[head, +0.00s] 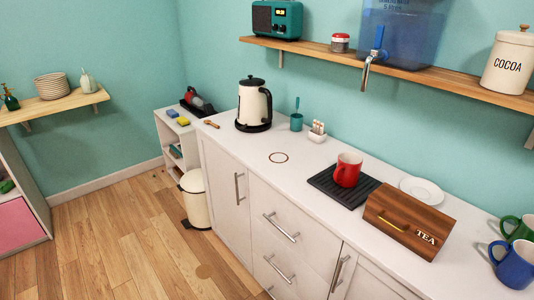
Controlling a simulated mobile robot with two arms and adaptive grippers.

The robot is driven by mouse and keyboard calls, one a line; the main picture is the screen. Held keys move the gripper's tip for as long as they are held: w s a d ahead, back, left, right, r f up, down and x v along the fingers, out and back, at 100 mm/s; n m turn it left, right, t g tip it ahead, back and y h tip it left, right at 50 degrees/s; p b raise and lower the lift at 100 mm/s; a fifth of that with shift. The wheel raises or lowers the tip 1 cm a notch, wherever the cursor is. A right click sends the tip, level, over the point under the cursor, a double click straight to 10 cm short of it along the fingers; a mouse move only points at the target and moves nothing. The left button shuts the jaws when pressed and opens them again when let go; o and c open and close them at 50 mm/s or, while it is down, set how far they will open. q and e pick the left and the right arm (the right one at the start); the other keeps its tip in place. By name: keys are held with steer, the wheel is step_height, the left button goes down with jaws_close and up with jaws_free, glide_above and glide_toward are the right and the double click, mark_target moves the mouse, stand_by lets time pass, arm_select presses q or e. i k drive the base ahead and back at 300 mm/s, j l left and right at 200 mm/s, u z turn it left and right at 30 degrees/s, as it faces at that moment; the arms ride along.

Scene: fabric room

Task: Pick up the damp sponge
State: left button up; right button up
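Two small sponge-like blocks lie on top of the low white shelf unit beyond the counter's far left end. One is a blue block (172,113) and the other is a yellow block (183,121), close beside it. Both are small in the head view, and I cannot tell which one is damp. Neither of my grippers shows in the head view.
The white counter (250,175) holds a kettle (254,105), a red mug (347,170) on a black mat, and a tea box (409,220). A cream pedal bin (195,198) stands before the shelf unit (166,130). The wooden floor (120,235) at left is clear.

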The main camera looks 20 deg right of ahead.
mark_target(181, 121)
steer(key=i+j+u, duration=0.25)
steer(key=i, duration=0.25)
steer(key=i+u, duration=0.3)
steer(key=i, duration=0.2)
steer(key=i+u, duration=0.2)
steer(key=i, duration=0.8)
steer(key=i+l+u, duration=0.2)
steer(key=i, duration=0.8)
steer(key=i+j+z, duration=0.1)
steer(key=i+z, duration=0.3)
steer(key=i, duration=0.15)
steer(key=i+j+z, duration=0.35)
steer(key=i, duration=0.15)
